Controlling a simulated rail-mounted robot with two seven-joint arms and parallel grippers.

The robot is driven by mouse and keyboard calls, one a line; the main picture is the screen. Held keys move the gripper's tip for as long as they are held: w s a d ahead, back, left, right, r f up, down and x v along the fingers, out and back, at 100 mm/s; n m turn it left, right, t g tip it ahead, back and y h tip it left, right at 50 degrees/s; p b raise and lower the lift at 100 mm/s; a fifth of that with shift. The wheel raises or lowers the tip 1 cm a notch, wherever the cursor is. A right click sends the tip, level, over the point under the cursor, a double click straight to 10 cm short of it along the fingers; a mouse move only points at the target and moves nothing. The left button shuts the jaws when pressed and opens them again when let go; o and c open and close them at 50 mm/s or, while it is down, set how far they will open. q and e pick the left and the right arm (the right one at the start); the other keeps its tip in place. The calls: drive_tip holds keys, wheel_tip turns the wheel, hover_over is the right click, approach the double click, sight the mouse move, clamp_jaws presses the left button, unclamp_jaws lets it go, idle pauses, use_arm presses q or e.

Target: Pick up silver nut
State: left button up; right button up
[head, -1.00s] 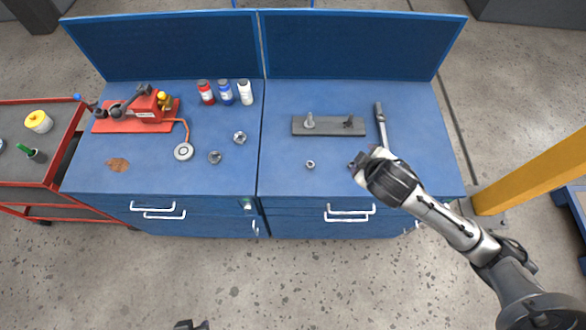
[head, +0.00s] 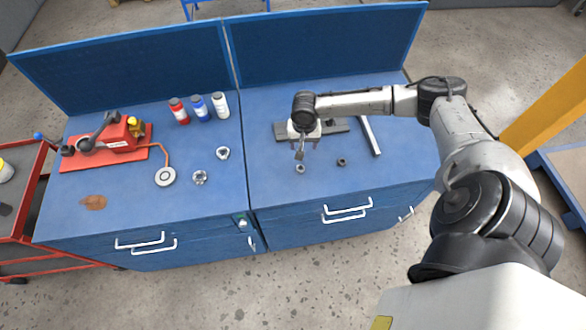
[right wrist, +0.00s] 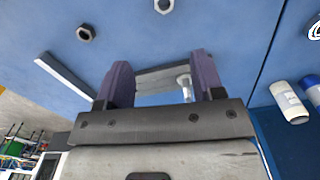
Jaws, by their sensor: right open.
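A small silver nut (head: 300,169) lies on the right half of the blue bench, close to its front. It also shows at the top edge of the right wrist view (right wrist: 163,5), partly cut off. A darker nut (head: 342,162) lies to its right, and this one shows at the upper left of the right wrist view (right wrist: 86,33). My right gripper (head: 304,147) is above the bench, just behind the silver nut in the head view. Its two purple fingers (right wrist: 162,82) are apart with nothing held between them. My left gripper is not in view.
A grey plate (head: 337,125) with a bolt (right wrist: 184,82) is behind the gripper, partly hidden. A long grey tool (head: 371,136) lies right of it. Two more nuts (head: 200,177) (head: 223,153), bottles (head: 199,107) and a red device (head: 118,138) are on the left half.

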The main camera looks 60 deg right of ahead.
drive_tip(key=m, duration=0.2)
hover_over(301, 168)
wheel_tip(301, 168, down, 9)
drive_tip(key=shift+d+r, duration=0.15)
drive_tip(key=shift+r, duration=0.05)
drive_tip(key=shift+a+f, duration=0.2)
drive_tip(key=shift+f, duration=2.4)
drive_tip(key=shift+c, duration=0.2)
drive_tip(key=c, duration=1)
drive_tip(key=shift+o, duration=0.2)
drive_tip(key=shift+r, duration=0.1)
